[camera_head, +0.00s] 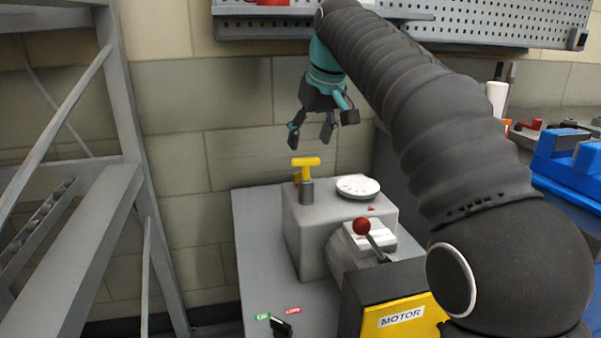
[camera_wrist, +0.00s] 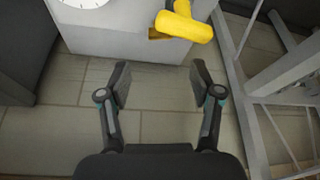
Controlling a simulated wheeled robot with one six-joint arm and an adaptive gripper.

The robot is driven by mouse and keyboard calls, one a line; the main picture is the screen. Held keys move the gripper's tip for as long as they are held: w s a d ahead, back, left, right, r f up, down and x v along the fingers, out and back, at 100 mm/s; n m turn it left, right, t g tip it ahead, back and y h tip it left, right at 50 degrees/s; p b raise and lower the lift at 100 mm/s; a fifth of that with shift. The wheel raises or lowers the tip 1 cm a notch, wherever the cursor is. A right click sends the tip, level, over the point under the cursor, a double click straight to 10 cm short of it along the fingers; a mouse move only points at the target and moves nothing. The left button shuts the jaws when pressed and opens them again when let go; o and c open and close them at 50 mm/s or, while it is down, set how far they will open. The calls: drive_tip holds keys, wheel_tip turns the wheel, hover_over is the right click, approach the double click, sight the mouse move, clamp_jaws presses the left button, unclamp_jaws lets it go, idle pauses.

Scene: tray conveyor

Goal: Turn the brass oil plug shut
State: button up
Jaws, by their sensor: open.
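A yellow T-shaped handle (camera_head: 306,162) stands upright on a grey post on the grey housing. It also shows large at the top of the wrist view (camera_wrist: 184,26). A small brass-brown part (camera_head: 296,177) shows just behind the handle, mostly hidden; in the wrist view a sliver of it (camera_wrist: 155,33) shows beside the handle. I cannot make out its shape or how far it is turned. My gripper (camera_head: 311,133) is open and empty, fingers pointing down, above the handle and apart from it. Both fingers also show in the wrist view (camera_wrist: 160,72).
A white round dial (camera_head: 358,187) sits right of the handle on the housing (camera_head: 312,240). A red-knobbed lever (camera_head: 362,226) stands in front, near the yellow MOTOR panel (camera_head: 402,318). A grey metal frame (camera_head: 120,190) stands at left. A perforated shelf (camera_head: 500,20) hangs above.

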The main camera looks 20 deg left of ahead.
sight(300, 173)
drive_tip(key=b+x, duration=0.1)
drive_tip(key=x, duration=0.8)
drive_tip(key=shift+f+b, duration=0.3)
drive_tip(key=shift+b, duration=0.05)
